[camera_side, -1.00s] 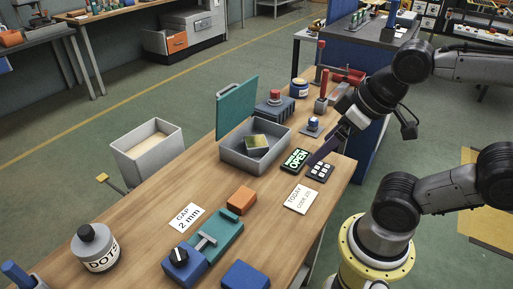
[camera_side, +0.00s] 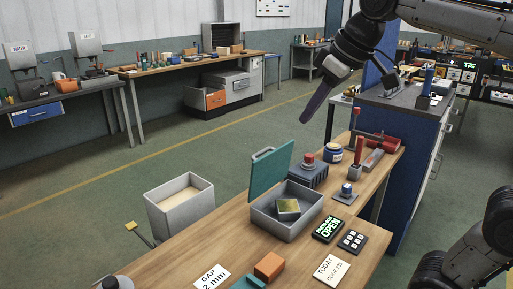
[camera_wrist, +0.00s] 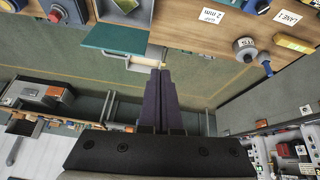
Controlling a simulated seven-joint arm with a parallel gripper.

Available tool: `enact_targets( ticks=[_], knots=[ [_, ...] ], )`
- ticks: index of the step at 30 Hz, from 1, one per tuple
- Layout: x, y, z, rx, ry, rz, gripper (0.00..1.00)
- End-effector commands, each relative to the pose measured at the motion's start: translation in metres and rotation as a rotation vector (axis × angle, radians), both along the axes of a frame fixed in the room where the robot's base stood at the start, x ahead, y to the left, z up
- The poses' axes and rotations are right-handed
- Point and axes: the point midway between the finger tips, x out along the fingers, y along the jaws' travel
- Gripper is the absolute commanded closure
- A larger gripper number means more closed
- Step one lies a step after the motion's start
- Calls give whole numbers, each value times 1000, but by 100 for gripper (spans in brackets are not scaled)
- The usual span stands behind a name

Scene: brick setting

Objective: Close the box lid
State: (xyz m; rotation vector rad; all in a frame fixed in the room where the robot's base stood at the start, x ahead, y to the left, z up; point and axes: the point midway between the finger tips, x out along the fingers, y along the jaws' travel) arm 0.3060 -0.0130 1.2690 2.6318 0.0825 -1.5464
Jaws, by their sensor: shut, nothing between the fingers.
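The grey box (camera_side: 286,219) stands on the wooden bench with its teal lid (camera_side: 270,170) open, upright and leaning back from the hinge side. A small yellow-topped block (camera_side: 288,207) lies inside the box. My gripper (camera_side: 303,121) is shut and empty, with dark fingers pointing down, in the air above and beyond the lid, apart from it. In the wrist view, the shut fingers (camera_wrist: 160,71) point toward the lid (camera_wrist: 115,38), seen from its back side, with part of the box (camera_wrist: 127,14) beyond it.
A grey block with a red button (camera_side: 308,173) and a blue-lidded jar (camera_side: 333,153) stand behind the box. A green OPEN sign (camera_side: 328,229) and a keypad (camera_side: 352,241) lie to its right. A grey bin (camera_side: 181,211) stands left of the bench. The air around my gripper is free.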

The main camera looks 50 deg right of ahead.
Motion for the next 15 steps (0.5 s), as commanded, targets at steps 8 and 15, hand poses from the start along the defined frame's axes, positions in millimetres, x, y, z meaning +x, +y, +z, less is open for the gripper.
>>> enact_targets(
  ticks=[8, 15],
  knots=[
    [111, -32, 21, -4, 46, -13, 100],
    [197, -71, -8, 4, 100, -42, 100]
  ],
)
